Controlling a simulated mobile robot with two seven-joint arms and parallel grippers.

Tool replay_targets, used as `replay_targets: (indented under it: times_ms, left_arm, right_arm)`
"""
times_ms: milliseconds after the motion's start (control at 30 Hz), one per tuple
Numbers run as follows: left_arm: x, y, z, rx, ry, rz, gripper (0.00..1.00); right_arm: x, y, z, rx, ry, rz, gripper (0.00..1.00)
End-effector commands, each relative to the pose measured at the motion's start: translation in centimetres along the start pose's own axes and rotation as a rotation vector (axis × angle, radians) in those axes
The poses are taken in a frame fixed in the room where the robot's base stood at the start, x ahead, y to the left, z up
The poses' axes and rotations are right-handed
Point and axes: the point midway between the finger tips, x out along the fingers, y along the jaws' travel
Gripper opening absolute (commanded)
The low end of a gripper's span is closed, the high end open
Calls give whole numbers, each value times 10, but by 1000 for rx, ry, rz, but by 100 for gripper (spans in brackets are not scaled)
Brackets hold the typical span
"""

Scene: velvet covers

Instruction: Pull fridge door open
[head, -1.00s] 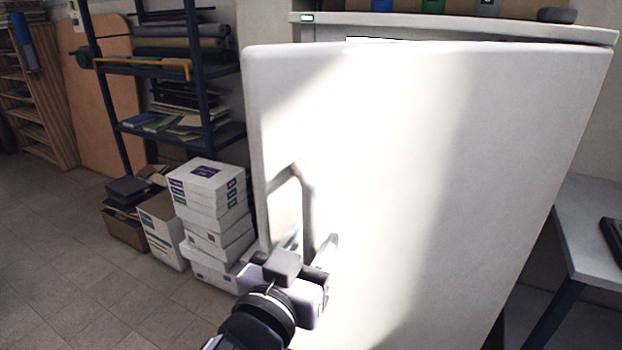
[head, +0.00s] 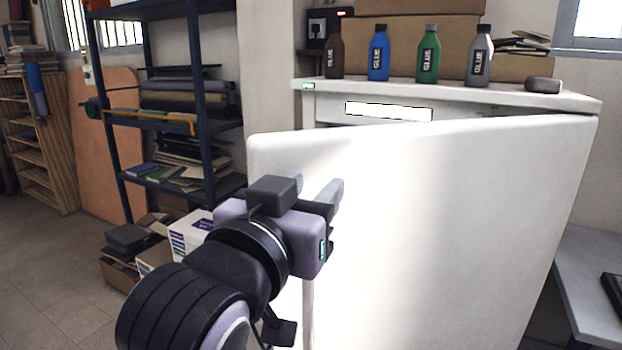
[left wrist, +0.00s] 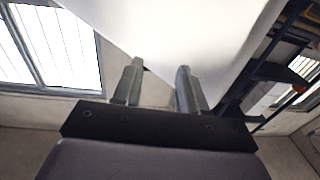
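The white fridge door (head: 430,220) stands ajar, its left edge swung out from the fridge body (head: 320,116). A bright strip (head: 390,111) shows through the gap above the door. My left gripper (head: 318,190) is open and empty at the upper left of the door, close to its front face. Its parted fingers also show in the left wrist view (left wrist: 158,78), with the white door (left wrist: 190,30) beyond them. Whether they touch the door is unclear. Part of the door handle (head: 308,305) shows below the gripper; my arm hides the rest. My right gripper is not in view.
Several glue bottles, including a blue one (head: 378,52) and a green one (head: 428,54), stand on the fridge top. A blue shelf rack (head: 204,90) and boxes (head: 186,235) stand at left. A table (head: 585,265) is at right. Floor at left is clear.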

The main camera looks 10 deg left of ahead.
Motion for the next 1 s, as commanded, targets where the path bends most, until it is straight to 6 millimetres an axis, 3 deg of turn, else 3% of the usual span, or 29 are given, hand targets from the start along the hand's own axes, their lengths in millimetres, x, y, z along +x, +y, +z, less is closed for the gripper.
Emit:
replay_targets:
  times_ms: [467, 500, 600, 633, 767, 867, 967, 1000]
  left_arm:
    - [3, 1, -4, 2, -35, 1, 42]
    - [3, 1, -4, 2, -35, 1, 39]
    - [3, 0, -4, 2, -36, 1, 6]
    - [3, 0, -3, 2, -37, 1, 0]
    - [3, 1, -2, 1, -40, 1, 0]
    - [6, 3, 11, -11, -80, 9, 0]
    - [11, 8, 46, -50, -186, 29, 0]
    - [12, 10, 66, -73, -246, 38, 0]
  right_arm:
    - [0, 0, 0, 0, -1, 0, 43]
    - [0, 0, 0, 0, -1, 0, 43]
    - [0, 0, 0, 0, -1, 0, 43]
    - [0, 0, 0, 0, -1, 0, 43]
    - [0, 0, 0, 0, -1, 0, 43]
    - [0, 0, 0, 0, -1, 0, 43]
    - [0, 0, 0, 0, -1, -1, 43]
    - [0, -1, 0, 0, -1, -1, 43]
